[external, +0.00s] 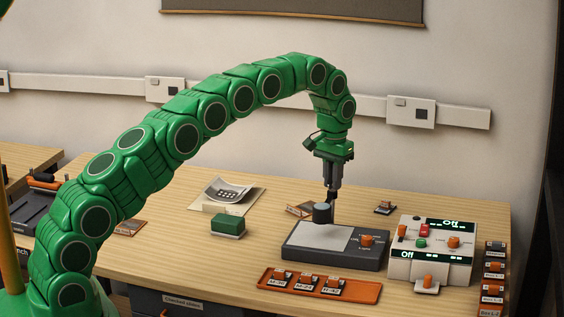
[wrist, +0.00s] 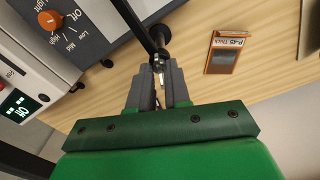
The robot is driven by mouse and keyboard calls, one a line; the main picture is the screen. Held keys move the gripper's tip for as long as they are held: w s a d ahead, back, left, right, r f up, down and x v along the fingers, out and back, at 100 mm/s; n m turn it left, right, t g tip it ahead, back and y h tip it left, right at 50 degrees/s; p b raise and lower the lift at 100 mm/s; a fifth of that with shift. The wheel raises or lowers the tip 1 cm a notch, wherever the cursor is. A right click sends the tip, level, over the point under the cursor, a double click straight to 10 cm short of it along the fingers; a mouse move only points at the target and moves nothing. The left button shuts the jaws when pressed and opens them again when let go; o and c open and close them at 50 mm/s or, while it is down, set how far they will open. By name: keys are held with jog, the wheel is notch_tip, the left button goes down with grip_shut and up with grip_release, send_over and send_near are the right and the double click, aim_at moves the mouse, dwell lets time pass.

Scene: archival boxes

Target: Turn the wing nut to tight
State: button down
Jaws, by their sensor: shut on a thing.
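My gripper (external: 332,190) points straight down over the back of the grey light box (external: 335,262), beside a dark round cylinder (external: 322,213) that stands above its pale panel. In the wrist view my gripper (wrist: 160,72) has its fingers close together around a small metallic piece (wrist: 160,66), which seems to be the wing nut, next to a dark bar (wrist: 134,22). The fingers hide most of it, and I cannot tell its angle. A black round end (wrist: 160,34) shows just beyond it.
The light box's orange knob (wrist: 50,20) points to Off. A white control box (external: 432,250) stands to the right, and an orange tray (external: 362,292) lies in front. A green box (external: 228,226) sits left. An orange-framed card (wrist: 222,68) lies on the bare wood.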

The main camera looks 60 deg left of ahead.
jog(key=m, duration=0.3)
jog(key=shift+r+m, duration=0.1)
jog(key=shift+m, duration=0.3)
jog(key=m, duration=0.3)
jog(key=shift+m, duration=0.3)
jog(key=m, duration=0.5)
jog(key=shift+m, duration=0.7)
jog(key=c, duration=1.3)
grip_release()
notch_tip(320, 180, up, 7)
jog(key=shift+f, duration=0.2)
jog(key=shift+r, duration=0.55)
